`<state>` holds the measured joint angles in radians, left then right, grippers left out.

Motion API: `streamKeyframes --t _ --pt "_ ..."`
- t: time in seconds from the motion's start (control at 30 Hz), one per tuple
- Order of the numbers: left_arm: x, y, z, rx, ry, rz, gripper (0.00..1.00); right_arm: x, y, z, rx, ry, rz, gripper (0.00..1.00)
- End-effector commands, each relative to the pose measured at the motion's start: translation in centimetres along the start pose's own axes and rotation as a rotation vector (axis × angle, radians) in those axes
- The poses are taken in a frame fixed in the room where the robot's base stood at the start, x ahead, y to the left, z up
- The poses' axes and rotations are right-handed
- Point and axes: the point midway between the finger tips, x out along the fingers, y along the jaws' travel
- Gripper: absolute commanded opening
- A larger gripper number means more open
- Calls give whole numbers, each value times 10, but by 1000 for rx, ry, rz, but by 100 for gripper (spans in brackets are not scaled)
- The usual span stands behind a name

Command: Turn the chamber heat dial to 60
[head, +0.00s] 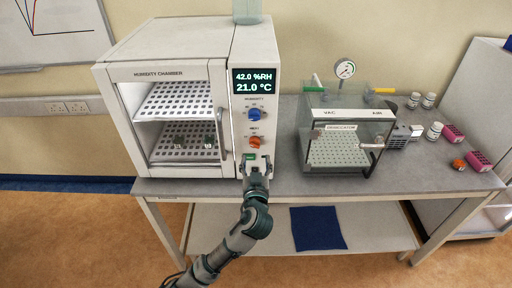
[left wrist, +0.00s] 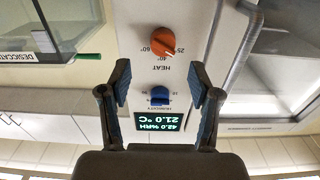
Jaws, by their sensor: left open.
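The orange heat dial (head: 255,142) is on the front panel of the white humidity chamber (head: 120,90), below the blue humidity dial (head: 254,114). In the upside-down left wrist view the heat dial (left wrist: 167,43) shows 25°, 40° and 60° marks beside it. Its exact setting is hard to read. The chamber's display (head: 255,81) reads 42.0 %RH and 21.0 °C. My left gripper (head: 255,161) is open and empty, just below the heat dial in the head view. In the wrist view the heat dial lies beyond the fingertips (left wrist: 160,78). My right gripper is not in view.
The chamber's door handle (head: 222,134) is close left of the dials. A desiccator (head: 340,145) stands to the right on the grey bench (head: 285,186). Small bottles (head: 434,131) and pink blocks (head: 480,161) are farther right. A blue cloth (head: 318,229) lies on the lower shelf.

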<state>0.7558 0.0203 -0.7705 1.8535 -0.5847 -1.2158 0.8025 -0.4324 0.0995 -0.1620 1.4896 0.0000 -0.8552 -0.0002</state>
Motion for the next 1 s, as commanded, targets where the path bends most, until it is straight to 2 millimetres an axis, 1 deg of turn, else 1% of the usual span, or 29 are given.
streamKeyframes --t 0.03,0.1,0.2,0.3,0.4,0.5,0.73,0.77,0.8,0.87,0.9,0.97,1.0 --pt "13 -1 -1 4 0 -3 63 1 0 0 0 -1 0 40" --pt "28 -1 0 5 1 -3 63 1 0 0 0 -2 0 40" --pt "46 -3 0 2 0 -3 63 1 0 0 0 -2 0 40" --pt "58 -2 0 1 0 -1 63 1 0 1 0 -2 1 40" --pt "66 -2 0 0 0 -1 63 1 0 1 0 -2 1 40" --pt "69 -1 0 -1 -1 0 63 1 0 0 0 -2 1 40" --pt "70 -1 0 -1 -1 1 63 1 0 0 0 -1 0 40" --pt "70 -1 0 -1 -1 1 58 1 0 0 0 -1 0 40" --pt "70 -1 0 0 -1 0 48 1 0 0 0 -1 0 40" --pt "70 -1 0 0 -1 1 33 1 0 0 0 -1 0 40" --pt "70 -1 0 0 -1 0 23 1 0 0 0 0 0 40" --pt "70 0 0 0 -1 1 8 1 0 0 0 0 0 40" --pt "70 0 0 0 -1 1 3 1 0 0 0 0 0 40"
